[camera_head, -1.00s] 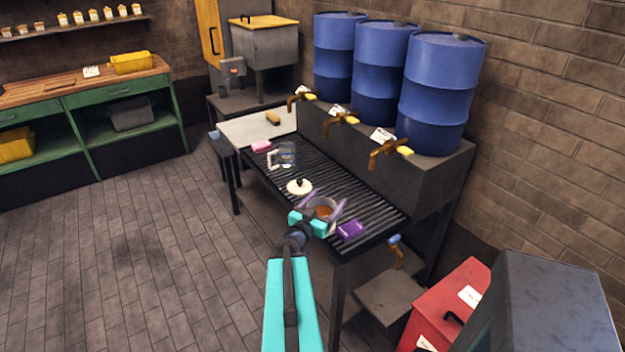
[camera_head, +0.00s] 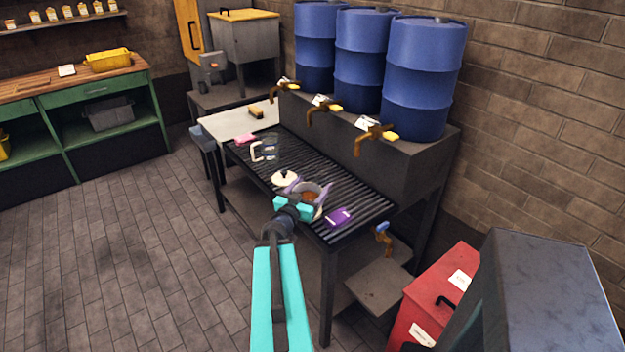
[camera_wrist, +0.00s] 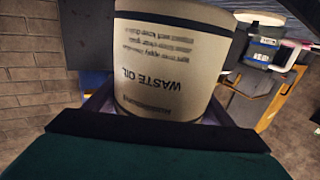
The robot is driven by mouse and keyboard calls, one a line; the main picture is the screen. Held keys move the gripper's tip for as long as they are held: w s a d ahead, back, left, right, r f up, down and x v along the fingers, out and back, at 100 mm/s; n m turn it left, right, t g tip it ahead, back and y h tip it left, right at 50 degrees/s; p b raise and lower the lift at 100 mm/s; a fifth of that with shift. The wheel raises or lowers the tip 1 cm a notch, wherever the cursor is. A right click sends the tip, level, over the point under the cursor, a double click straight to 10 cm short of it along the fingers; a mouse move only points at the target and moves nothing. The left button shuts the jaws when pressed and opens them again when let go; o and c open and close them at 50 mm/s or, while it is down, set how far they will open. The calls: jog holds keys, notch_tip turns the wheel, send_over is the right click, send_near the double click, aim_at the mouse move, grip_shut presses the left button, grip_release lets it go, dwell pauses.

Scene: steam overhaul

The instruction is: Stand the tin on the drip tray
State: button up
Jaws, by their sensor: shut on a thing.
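The tin (camera_wrist: 175,65) is cream with a dark rim and reads WASTE OIL, inverted in the wrist view. In the head view it is open-topped with brown contents (camera_head: 310,197). My gripper (camera_head: 308,191) is shut around the tin, its pale purple fingers on either side. The tin looks upright, over the near part of the black ribbed rack (camera_head: 355,205). I cannot tell whether its base touches the rack. A grey plate (camera_head: 378,288) sits lower, under a blue-handled tap. I cannot tell which of these is the drip tray.
A white lid (camera_head: 285,177) with a black knob and a purple item (camera_head: 338,217) are close to the gripper. A clear handled jar (camera_head: 268,150) and pink block (camera_head: 245,139) lie farther along. Brass taps (camera_head: 372,136) overhang the rack below blue drums (camera_head: 425,85). A red box (camera_head: 430,295) stands right.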

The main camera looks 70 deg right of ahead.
jog(key=shift+w+d+f+b, duration=0.15)
jog(key=shift+d+b, duration=0.25)
jog(key=shift+b, duration=0.55)
jog(key=d+b, duration=0.1)
jog(key=b, duration=0.2)
jog(key=shift+w+f, duration=0.1)
jog(key=b, duration=0.3)
jog(key=d+b, duration=0.1)
jog(key=b, duration=0.2)
jog(key=shift+w+d, duration=0.1)
jog(key=shift+w, duration=0.2)
jog(key=w+d, duration=0.3)
jog(key=d, duration=0.6)
jog(key=shift+f, duration=0.3)
jog(key=shift+w+d, duration=0.15)
jog(key=shift+w+d+f+b, duration=0.1)
jog(key=shift+d+f+b, duration=0.1)
jog(key=shift+f, duration=0.7)
jog(key=shift+d+f+b, duration=0.15)
jog(key=shift+f, duration=0.7)
jog(key=shift+f, duration=0.1)
